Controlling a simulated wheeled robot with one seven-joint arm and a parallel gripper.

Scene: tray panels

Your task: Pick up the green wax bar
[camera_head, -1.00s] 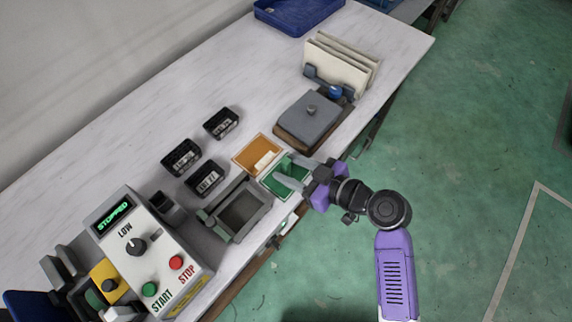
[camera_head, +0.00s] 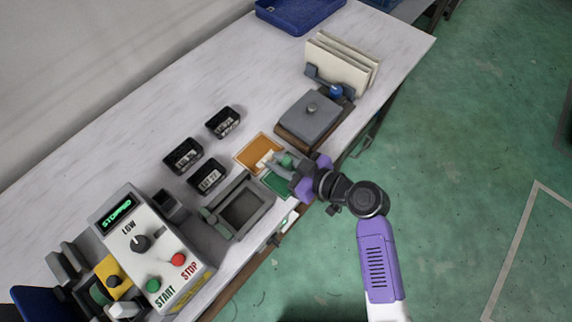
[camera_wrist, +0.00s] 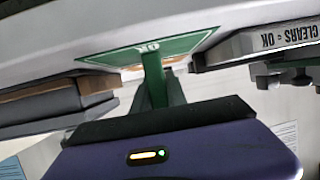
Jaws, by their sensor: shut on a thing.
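My gripper (camera_head: 273,166) is shut on the green wax bar (camera_head: 287,160), near the border between the orange mat and the green mat. In the head view the fingers and wrist cover part of the green mat (camera_head: 273,184). I cannot tell how high the bar is above the table. A cream block (camera_head: 265,160) is on the orange mat (camera_head: 257,148), close to my fingertips.
A grey lidded box (camera_head: 308,115) stands beyond the mats. A grey open-topped tray (camera_head: 262,196) and several black bins (camera_head: 206,176) are to the left. The control box (camera_head: 150,245) reads "STOPPED". The table's upper left is clear.

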